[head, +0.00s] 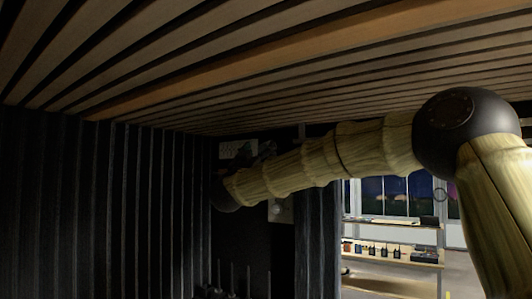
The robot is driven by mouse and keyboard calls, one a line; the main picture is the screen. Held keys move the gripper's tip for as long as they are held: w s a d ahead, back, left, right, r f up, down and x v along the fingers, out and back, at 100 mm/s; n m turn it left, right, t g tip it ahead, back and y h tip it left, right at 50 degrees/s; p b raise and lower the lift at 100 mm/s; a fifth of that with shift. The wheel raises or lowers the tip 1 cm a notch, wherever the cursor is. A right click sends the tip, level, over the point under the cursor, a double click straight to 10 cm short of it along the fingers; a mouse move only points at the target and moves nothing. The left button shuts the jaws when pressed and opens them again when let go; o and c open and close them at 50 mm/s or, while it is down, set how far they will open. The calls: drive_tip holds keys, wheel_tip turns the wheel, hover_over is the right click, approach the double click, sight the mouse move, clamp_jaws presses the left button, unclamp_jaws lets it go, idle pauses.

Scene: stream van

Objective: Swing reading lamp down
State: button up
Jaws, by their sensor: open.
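My arm reaches in from the right under the slatted ceiling. Its dark wrist joint (224,194) is near the middle of the head view. A small dark shape just above the forearm looks like my gripper (265,150); it is dim and partly hidden by the arm. It appears open, with nothing seen in it. I cannot make out the reading lamp. A pale panel (236,149) shows on the dark back wall beside the gripper, and a light plate (280,210) shows below the forearm. I cannot tell whether either belongs to the lamp.
The slatted wooden ceiling (250,60) is low above my arm. A dark ribbed wall (100,200) closes off the left. Several thin upright posts (248,280) stand low in the middle. Shelves (390,252) with small boxes stand in the brighter space at right.

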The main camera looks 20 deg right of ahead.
sight(264, 148)
drive_tip(key=s+a+r+g+b, duration=0.1)
drive_tip(key=s+a+g+b, duration=0.2)
drive_tip(key=a+g, duration=0.45)
drive_tip(key=shift+m+g, duration=0.4)
drive_tip(key=shift+g, duration=0.45)
drive_tip(key=p+x, duration=0.1)
drive_tip(key=x, duration=0.2)
drive_tip(key=p+x, duration=0.2)
drive_tip(key=x, duration=0.2)
drive_tip(key=p+x, duration=0.1)
drive_tip(key=x, duration=0.2)
drive_tip(key=shift+s+d+r+p, duration=0.1)
drive_tip(key=shift+s+d+p, duration=0.15)
drive_tip(key=shift+d, duration=0.25)
drive_tip(key=shift+w+d, duration=0.45)
drive_tip(key=shift+d, duration=0.1)
